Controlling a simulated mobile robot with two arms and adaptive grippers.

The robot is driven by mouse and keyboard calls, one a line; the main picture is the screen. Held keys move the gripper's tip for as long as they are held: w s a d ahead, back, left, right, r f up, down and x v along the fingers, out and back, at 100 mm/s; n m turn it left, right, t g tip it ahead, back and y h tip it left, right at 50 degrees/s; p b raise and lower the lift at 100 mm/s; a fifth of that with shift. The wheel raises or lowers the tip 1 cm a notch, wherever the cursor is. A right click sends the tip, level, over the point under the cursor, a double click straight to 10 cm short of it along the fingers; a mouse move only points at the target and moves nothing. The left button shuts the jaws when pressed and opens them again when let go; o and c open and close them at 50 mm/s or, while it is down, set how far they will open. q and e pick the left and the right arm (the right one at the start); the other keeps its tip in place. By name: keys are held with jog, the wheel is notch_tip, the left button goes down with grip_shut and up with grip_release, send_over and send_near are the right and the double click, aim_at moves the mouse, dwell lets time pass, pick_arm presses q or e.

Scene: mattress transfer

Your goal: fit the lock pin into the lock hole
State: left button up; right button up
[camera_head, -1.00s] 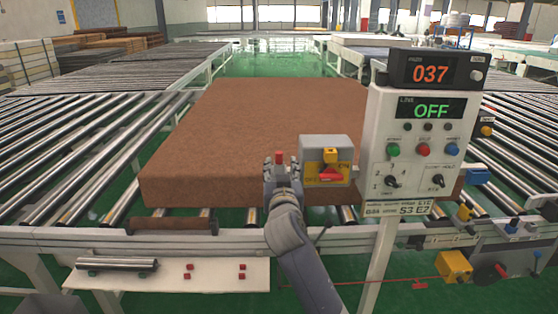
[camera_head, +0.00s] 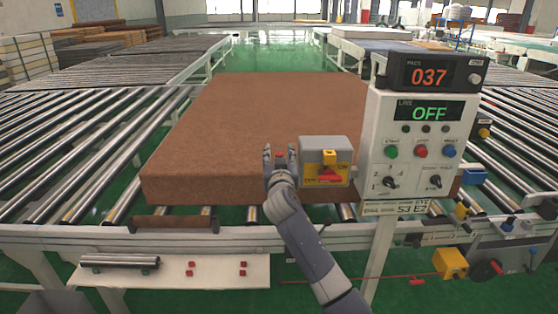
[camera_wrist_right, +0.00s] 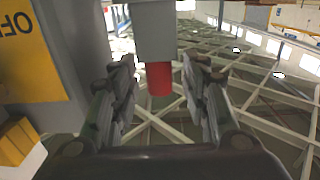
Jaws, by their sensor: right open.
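My right gripper (camera_head: 279,153) is open, with its fingers pointing up, just left of a grey switch box (camera_head: 324,146) with a yellow panel and a red handle. A small red piece (camera_head: 280,155), possibly the lock pin's end, shows between the fingers. In the right wrist view, a red cylinder (camera_wrist_right: 159,79) joins a grey block (camera_wrist_right: 155,32) and lies between the open fingers (camera_wrist_right: 160,88), with gaps at both sides. I cannot make out the lock hole. My left gripper is not in view.
A control panel (camera_head: 420,115) reading OFF stands right of the switch box. A large brown mattress slab (camera_head: 250,110) lies on the rollers behind. A white shelf (camera_head: 215,278) at the front left holds a metal roller (camera_head: 120,261) and several small red pieces.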

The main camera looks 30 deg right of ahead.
grip_shut()
